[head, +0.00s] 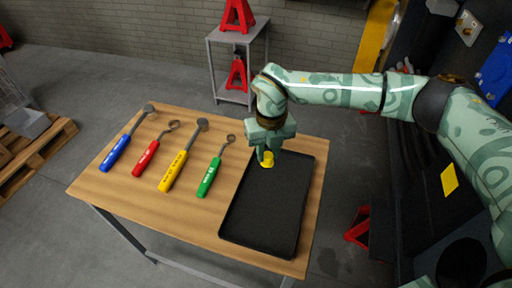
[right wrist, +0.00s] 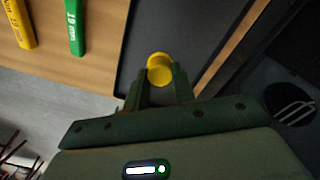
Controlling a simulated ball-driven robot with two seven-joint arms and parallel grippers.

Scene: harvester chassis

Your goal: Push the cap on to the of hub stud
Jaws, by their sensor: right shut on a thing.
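A yellow cap (head: 267,159) is at the far end of the black tray in the head view. My right gripper (head: 264,152) is shut on it, pointing down over the tray. In the right wrist view the round yellow cap (right wrist: 160,67) sits between the two fingertips of my right gripper (right wrist: 161,84). I cannot tell whether the cap touches the tray floor. My left gripper is not in view. I cannot make out the hub stud in these views.
The black tray (head: 262,212) is otherwise empty on the wooden table (head: 130,185). Blue (head: 117,152), red (head: 147,152), yellow (head: 175,170) and green (head: 209,176) handled tools lie to its left. Red jack stands (head: 237,15) stand on a grey side table behind. Dark machinery is at right.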

